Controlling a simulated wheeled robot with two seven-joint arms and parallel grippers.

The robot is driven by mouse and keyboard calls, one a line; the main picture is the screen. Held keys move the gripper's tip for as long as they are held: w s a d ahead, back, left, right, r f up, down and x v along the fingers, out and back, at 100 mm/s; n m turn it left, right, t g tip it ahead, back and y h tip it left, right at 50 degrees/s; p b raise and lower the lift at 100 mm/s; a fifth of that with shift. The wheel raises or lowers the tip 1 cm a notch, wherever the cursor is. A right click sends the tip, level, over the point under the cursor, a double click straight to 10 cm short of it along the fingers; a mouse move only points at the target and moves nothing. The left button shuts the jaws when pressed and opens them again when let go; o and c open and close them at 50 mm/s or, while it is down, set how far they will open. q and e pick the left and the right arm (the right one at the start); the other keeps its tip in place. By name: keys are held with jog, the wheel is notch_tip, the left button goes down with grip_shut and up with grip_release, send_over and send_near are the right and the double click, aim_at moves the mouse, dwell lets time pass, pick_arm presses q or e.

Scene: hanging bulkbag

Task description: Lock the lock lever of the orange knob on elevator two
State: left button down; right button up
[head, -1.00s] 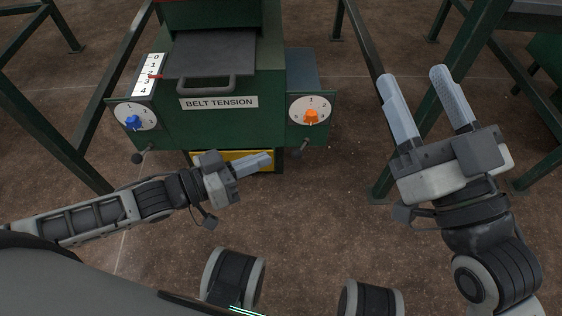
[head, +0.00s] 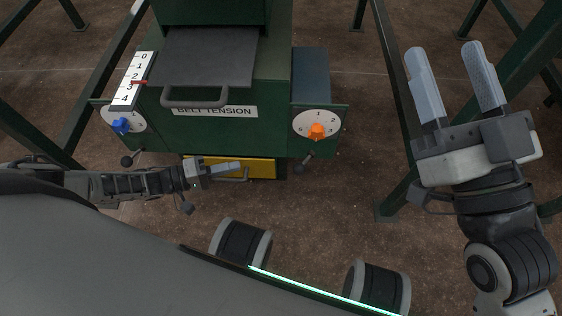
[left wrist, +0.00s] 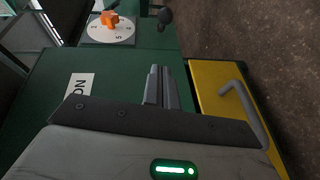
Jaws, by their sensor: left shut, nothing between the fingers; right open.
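The orange knob (head: 317,131) sits on a white numbered dial (head: 304,122) at the right of the green machine's front. Its lock lever, with a black ball end (head: 298,168), hangs below the dial, pointing down and left. In the left wrist view the orange knob (left wrist: 110,20) and black ball (left wrist: 165,18) show near the top, beyond the fingers. My left gripper (head: 238,166) is shut and empty, in front of the yellow drawer, left of the lever and apart from it. Its fingers (left wrist: 158,88) point towards the dial side. My right gripper (head: 450,65) is open and empty, well right of the machine.
A blue knob (head: 121,125) with its own black-ended lever (head: 127,161) is at the machine's left. The yellow drawer (head: 262,168) has a protruding handle (left wrist: 240,100). A green frame leg (head: 398,190) stands between the machine and my right arm.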

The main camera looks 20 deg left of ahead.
pick_arm(q)
jog(key=b, duration=0.3)
send_near(304, 163)
jog(key=shift+w+d+f, duration=0.25)
jog(key=shift+w+d, duration=0.35)
jog(key=shift+w, duration=0.1)
jog(key=shift+w+d+f, duration=0.3)
jog(key=shift+w+d, duration=0.25)
jog(key=shift+w, duration=0.15)
pick_arm(e)
jog(key=shift+s+a+r+n+y, duration=0.1)
jog(key=shift+s+r+n+y, duration=0.2)
jog(key=shift+r+n+y, duration=0.5)
jog(key=shift+s+a+r+n+y, duration=0.1)
jog(key=shift+s+r+n+y, duration=0.3)
jog(key=shift+n+y, duration=0.6)
jog(key=shift+s+r+n+y, duration=0.15)
jog(key=shift+r+n+y, duration=0.55)
jog(key=shift+n, duration=0.4)
pick_arm(q)
jog(key=shift+t+p, duration=0.3)
jog(key=shift+p, duration=0.05)
pick_arm(e)
jog(key=shift+s+d+r+h, duration=0.1)
jog(key=shift+d+h, duration=0.05)
jog(key=shift+h, duration=0.15)
